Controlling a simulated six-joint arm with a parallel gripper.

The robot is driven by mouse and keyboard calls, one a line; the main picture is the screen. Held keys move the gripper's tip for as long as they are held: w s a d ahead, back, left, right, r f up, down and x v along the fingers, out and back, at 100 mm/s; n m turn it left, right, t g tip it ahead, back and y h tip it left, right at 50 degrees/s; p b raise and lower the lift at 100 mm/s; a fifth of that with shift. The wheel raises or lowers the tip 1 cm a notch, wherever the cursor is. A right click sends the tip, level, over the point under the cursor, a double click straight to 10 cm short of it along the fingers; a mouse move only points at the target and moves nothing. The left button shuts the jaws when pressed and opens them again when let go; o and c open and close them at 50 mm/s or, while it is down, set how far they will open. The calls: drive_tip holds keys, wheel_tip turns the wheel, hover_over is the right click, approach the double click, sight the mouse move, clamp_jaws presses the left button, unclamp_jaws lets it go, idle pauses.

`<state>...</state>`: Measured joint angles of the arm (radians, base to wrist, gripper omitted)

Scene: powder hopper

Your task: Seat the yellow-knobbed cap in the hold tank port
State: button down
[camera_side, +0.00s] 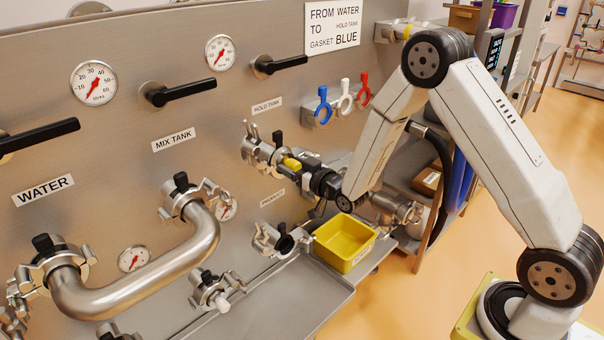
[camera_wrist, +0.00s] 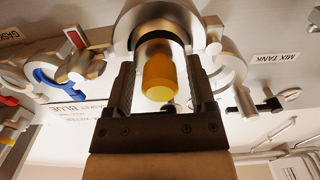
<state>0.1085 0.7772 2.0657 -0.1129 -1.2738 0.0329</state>
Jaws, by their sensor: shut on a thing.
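The hold tank port (camera_side: 256,151) juts from the steel panel below its HOLD TANK label, with a clamp around it. My gripper (camera_side: 293,164) is at this port, shut on the yellow-knobbed cap. The yellow knob (camera_side: 290,163) shows between the fingers in the side view. In the wrist view the yellow knob (camera_wrist: 159,76) sits between the two fingers of my gripper (camera_wrist: 162,92), with a silver round body behind it. An open clamp half (camera_wrist: 229,72) shows to the right of it. I cannot tell whether the cap touches the port face; the fingers and knob hide the contact.
Blue, white and red gaskets (camera_side: 346,103) hang on a rack right of the port. A yellow bin (camera_side: 345,242) stands below my gripper. A product port (camera_side: 276,239) is below, and a bent pipe (camera_side: 150,268) fills the lower left. A sign (camera_side: 333,24) names gasket blue.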

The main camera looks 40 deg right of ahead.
drive_tip(key=shift+f, duration=0.4)
idle(0.4)
unclamp_jaws()
drive_tip(key=shift+f, duration=0.1)
drive_tip(key=shift+s, duration=0.15)
drive_tip(key=s, duration=0.7)
drive_tip(key=shift+s, duration=0.3)
